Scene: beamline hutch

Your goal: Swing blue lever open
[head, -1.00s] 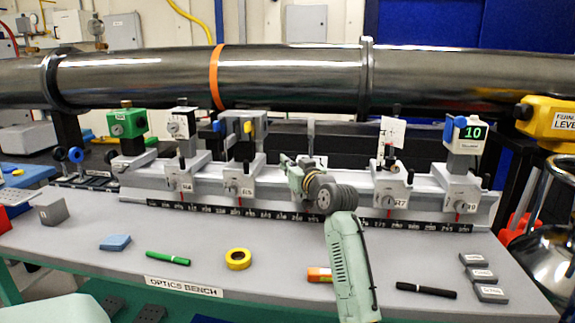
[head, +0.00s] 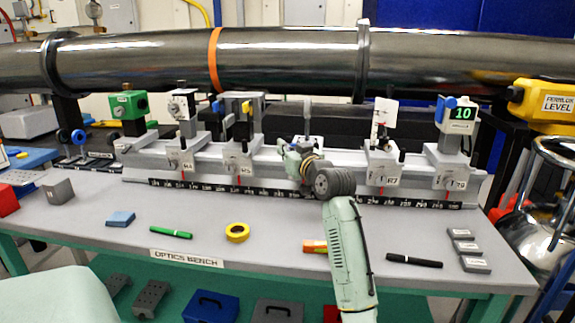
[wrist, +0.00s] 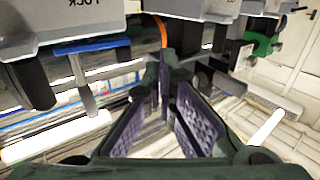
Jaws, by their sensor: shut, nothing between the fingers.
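A blue lever (wrist: 92,46) shows at the upper left of the wrist view, just below a grey housing with upside-down lettering that reads LOCK. A grey post stands out from the lever. In the head view a small blue part (head: 449,104) sits on the unit with the green 10 display, and another blue part (head: 216,107) is on the left carriage group; I cannot tell which matches. My gripper (head: 287,150) is at the middle of the rail. In the wrist view its purple-padded fingers (wrist: 164,84) are shut and empty, to the right of the lever and apart from it.
A steel pipe (head: 300,65) runs behind the rail (head: 330,187) and its carriages. Tape (head: 237,232), a green pen (head: 171,232), a black marker (head: 414,260) and small grey blocks (head: 470,248) lie on the bench front. A yellow level box (head: 545,105) stands right.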

